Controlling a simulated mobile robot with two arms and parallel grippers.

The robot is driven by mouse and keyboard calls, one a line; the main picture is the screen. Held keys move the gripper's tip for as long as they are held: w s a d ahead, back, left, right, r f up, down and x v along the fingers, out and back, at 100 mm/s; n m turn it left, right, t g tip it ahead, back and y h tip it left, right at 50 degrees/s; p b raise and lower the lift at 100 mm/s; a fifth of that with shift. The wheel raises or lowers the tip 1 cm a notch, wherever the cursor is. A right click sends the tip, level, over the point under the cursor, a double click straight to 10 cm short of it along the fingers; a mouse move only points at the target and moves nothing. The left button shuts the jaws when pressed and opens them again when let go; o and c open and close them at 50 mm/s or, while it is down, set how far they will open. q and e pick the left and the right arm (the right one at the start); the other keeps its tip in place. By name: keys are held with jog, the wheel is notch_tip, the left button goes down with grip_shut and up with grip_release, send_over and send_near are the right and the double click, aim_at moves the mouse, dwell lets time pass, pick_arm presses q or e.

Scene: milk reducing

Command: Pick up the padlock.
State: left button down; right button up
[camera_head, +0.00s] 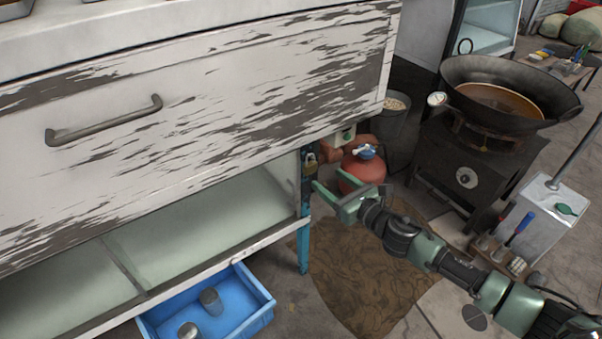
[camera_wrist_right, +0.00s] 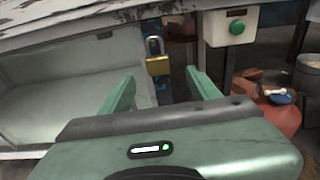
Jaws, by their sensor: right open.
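The padlock (camera_wrist_right: 158,66) has a brass body and a grey shackle. In the right wrist view it hangs at the cabinet's corner post, ahead of and between my finger tips. In the head view the padlock (camera_head: 310,160) is small, near the top of the blue leg. My right gripper (camera_head: 332,196) is open and empty, just below and to the right of the padlock. Its two green fingers (camera_wrist_right: 160,84) also show in the right wrist view, apart from the padlock as far as I can tell. My left gripper is not in view.
A white box with a green button (camera_wrist_right: 237,28) is right of the padlock. A red gas cylinder (camera_head: 366,170) stands behind my right gripper. A large wok (camera_head: 460,75) sits on a stove at right. A blue crate (camera_head: 262,313) is on the floor below the worn cabinet (camera_head: 250,75).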

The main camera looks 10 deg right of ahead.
aim_at(312, 166)
jog(key=x, duration=0.7)
jog(key=shift+s+a+r, duration=0.1)
jog(key=shift+a+r, duration=0.1)
jog(key=shift+r, duration=0.15)
grip_shut()
